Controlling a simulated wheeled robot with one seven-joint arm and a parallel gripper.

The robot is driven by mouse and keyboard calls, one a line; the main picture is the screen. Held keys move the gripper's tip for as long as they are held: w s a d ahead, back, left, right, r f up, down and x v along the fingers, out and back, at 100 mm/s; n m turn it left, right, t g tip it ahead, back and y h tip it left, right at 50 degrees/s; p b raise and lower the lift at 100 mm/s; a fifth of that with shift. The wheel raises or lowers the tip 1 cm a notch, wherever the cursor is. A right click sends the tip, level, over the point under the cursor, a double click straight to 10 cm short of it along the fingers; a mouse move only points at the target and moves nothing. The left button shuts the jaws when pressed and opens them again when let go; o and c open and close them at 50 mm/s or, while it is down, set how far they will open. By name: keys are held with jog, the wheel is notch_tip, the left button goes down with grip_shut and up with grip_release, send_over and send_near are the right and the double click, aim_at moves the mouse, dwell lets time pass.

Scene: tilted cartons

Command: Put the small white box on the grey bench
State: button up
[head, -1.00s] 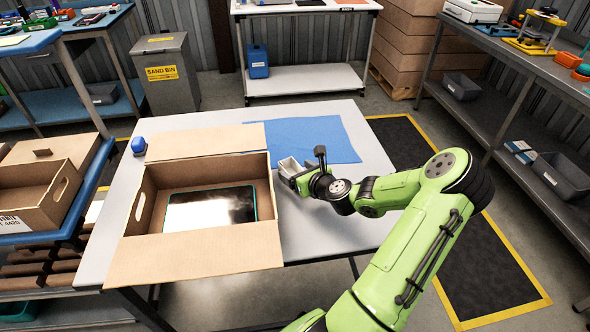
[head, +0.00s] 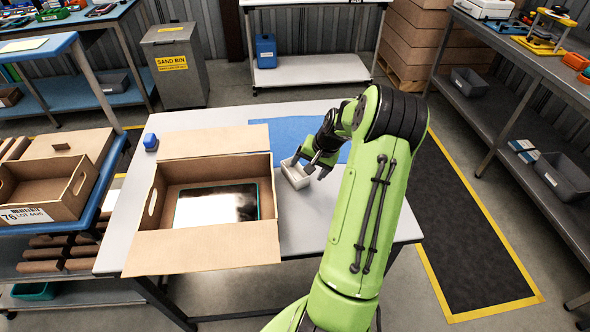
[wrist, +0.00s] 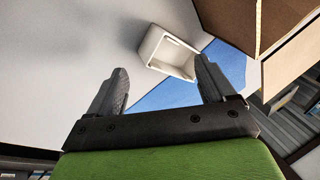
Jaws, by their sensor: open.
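The small white box (head: 294,174) stands on the pale table (head: 330,229), just right of the open cardboard carton. In the wrist view the white box (wrist: 158,50) lies beyond my fingertips, its hollow side showing, turned at an angle to the fingers. My gripper (head: 312,165) is over the table at the box's right side. In the wrist view my gripper (wrist: 161,74) is open, with nothing between the fingers.
The open carton (head: 205,250) holds a dark tablet-like panel (head: 216,204). A blue mat (head: 285,132) lies behind the box, and a blue object (head: 150,141) sits at the table's left. Bins and tools occupy the grey bench's far top and lower shelf.

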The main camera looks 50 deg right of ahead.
jog(key=w+r+n+g+h+p, duration=0.1)
jog(key=w+r+n+g, duration=0.25)
jog(key=r+n, duration=0.6)
jog(key=b, duration=0.2)
send_near(295, 168)
jog(key=a, duration=0.1)
jog(key=s+a, duration=0.2)
jog(key=shift+a+f+t, duration=0.1)
jog(key=shift+f+t, duration=0.25)
jog(key=f, duration=0.1)
jog(key=f+b, duration=0.1)
jog(key=f, duration=0.3)
jog(key=shift+w+d+f, duration=0.15)
jog(key=shift+d+f, duration=0.05)
jog(key=shift+d, duration=0.1)
jog(key=shift+r, duration=0.15)
jog(key=shift+c, duration=0.5)
jog(key=c, duration=1)
notch_tip(295, 168, up, 10)
jog(key=shift+p, duration=0.95)
